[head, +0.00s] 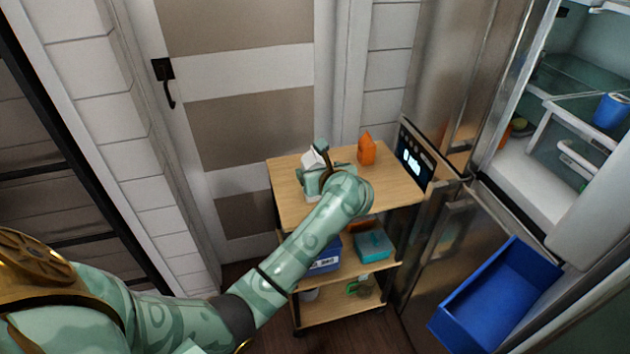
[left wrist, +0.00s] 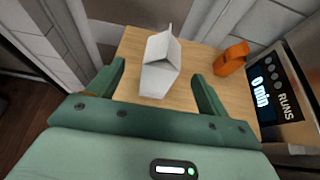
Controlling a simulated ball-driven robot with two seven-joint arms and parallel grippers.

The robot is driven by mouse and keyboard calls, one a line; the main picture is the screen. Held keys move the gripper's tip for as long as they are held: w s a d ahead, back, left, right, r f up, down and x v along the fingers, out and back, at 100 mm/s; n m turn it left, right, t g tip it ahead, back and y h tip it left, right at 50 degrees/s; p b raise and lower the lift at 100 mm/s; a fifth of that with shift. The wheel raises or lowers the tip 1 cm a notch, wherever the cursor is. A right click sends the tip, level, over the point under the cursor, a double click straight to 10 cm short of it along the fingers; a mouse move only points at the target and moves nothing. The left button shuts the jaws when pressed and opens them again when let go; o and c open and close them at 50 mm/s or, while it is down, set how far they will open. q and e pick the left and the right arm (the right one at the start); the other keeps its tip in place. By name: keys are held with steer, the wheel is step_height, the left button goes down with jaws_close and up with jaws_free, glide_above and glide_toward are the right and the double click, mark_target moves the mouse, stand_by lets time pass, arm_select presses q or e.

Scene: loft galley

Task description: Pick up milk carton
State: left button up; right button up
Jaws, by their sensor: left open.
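The white milk carton (left wrist: 157,72), with a gabled top, stands upright on the wooden top of a shelf cart (head: 290,198). In the head view the carton (head: 312,158) is partly hidden behind my left gripper (head: 318,172). In the left wrist view my left gripper (left wrist: 160,88) is open, with one green finger on each side of the carton's lower part. Gaps show between the carton and both fingers. My right gripper is not in view.
An orange carton-shaped item (head: 367,149) stands on the cart top to the right. Lower shelves hold a blue box (head: 327,258) and a teal container (head: 374,245). The open fridge (head: 520,160) and a blue bin (head: 495,300) are at right.

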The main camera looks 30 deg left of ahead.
mark_target(315, 167)
arm_select(q)
steer(key=x, duration=0.3)
steer(key=shift+b, duration=0.3)
steer(key=b+x, duration=0.1)
steer(key=x, duration=0.1)
steer(key=b+x, duration=0.1)
steer(key=x, duration=0.2)
steer(key=shift+w+d, duration=0.15)
steer(key=shift+w, duration=0.15)
steer(key=shift+s, duration=0.1)
steer(key=shift+r, duration=0.1)
steer(key=c, duration=1.4)
